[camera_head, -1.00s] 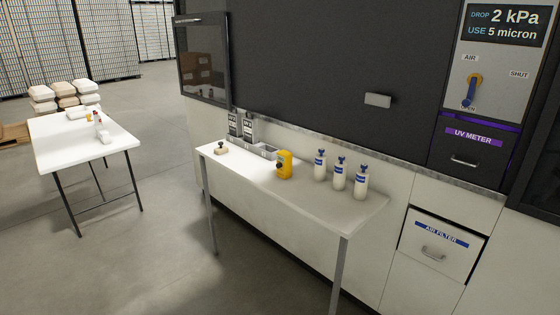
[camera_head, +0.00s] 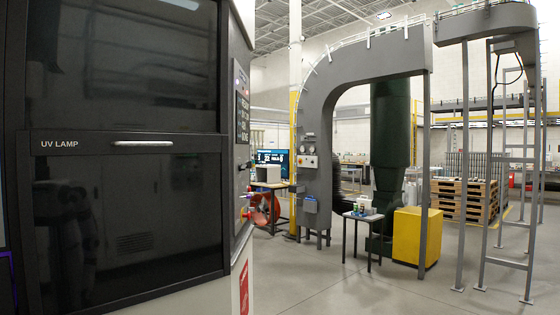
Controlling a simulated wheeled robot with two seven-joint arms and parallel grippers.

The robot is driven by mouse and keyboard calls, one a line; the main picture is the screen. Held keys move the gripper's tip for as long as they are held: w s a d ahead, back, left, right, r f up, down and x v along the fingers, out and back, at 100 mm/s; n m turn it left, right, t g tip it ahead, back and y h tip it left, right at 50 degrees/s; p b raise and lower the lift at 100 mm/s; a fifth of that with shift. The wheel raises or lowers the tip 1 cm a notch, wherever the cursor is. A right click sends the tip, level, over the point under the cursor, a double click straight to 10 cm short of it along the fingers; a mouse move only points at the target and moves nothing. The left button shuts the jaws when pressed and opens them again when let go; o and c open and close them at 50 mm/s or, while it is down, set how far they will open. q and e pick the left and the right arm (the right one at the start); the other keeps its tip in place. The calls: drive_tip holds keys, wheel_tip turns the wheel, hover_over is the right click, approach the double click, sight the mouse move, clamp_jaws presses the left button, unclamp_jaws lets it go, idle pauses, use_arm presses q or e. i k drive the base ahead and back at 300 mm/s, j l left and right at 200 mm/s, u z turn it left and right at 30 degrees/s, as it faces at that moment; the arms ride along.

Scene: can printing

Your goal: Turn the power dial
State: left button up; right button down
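No power dial can be made out for certain. A dark machine with a door labelled UV LAMP (camera_head: 140,225) fills the left half of the head view. Its narrow side panel (camera_head: 242,118) is seen at a steep angle, with a small screen and lights. Small red and blue controls (camera_head: 247,211) stick out lower on that side, too small to identify. Neither gripper is in view; only a dim reflection that may be my arm shows in the door.
A grey arched conveyor frame (camera_head: 310,130) stands on the right, beside a small table (camera_head: 363,216) and a yellow box (camera_head: 416,237). A monitor (camera_head: 271,158) stands further back. A metal ladder stand (camera_head: 487,200) is at far right. The floor beside the machine is open.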

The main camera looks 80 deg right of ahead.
sight(242, 167)
drive_tip(key=z, duration=2.2)
drive_tip(key=i, duration=0.45)
drive_tip(key=j+u, duration=0.05)
